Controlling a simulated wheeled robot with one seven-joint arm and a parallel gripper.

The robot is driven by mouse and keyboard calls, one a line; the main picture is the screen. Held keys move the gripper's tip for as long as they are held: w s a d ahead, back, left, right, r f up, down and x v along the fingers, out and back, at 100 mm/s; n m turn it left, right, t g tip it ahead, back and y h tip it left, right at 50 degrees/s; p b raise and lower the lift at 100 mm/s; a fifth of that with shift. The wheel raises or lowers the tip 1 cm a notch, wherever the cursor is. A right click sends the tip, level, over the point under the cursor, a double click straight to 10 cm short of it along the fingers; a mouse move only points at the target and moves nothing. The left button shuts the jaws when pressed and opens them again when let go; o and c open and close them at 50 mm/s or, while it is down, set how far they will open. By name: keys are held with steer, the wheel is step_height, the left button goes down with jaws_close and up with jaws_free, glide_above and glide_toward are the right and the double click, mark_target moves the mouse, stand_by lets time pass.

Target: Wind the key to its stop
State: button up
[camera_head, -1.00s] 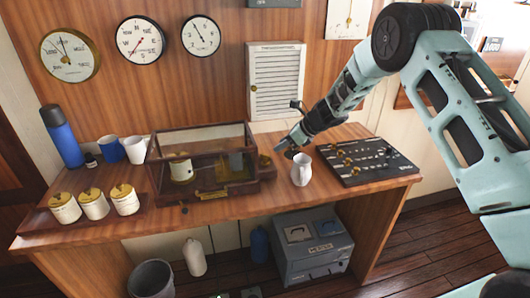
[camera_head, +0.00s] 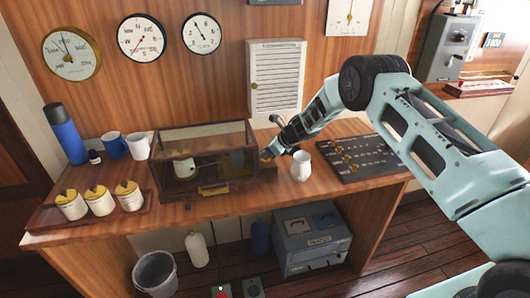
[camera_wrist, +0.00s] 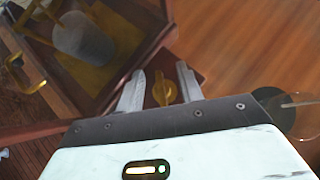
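A glass-sided wooden case (camera_head: 165,186) stands on the wooden desk, with a pale drum (camera_head: 183,168) inside. In the wrist view a brass key (camera_wrist: 162,90) with a flat winged grip stands at the case's end, on a dark reddish base. My gripper (camera_wrist: 160,72) is open, with one pale finger on each side of the key and a gap showing on both sides. In the head view my gripper (camera_head: 267,155) is at the case's right end; the key is too small or hidden to make out there.
A white jug (camera_head: 301,166) stands close to the right of my gripper. Mugs, a blue flask (camera_head: 66,136) and lidded jars (camera_head: 100,201) stand left of the case. The desk's front strip is mostly clear.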

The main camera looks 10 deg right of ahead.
jaws_close()
steer(key=m+b, duration=0.1)
steer(key=b, duration=0.1)
steer(key=m+t+h+b, duration=0.1)
steer(key=b, duration=0.2)
steer(key=shift+f, duration=0.35)
steer(key=m+b, duration=0.1)
steer(key=b, duration=0.2)
steer(key=shift+t+h+b, duration=0.4)
steer(key=m+h+b, duration=0.1)
steer(key=m+b, duration=0.1)
steer(key=b, duration=0.1)
steer(key=shift+m+t+h+b, duration=0.3)
steer(key=shift+t+b, duration=0.05)
steer(key=shift+t, duration=0.05)
steer(key=shift+d+r+m+h+b, duration=0.2)
steer(key=shift+r+m+h+b, duration=0.1)
steer(key=shift+m+h+b, duration=0.65)
steer(key=shift+m, duration=0.25)
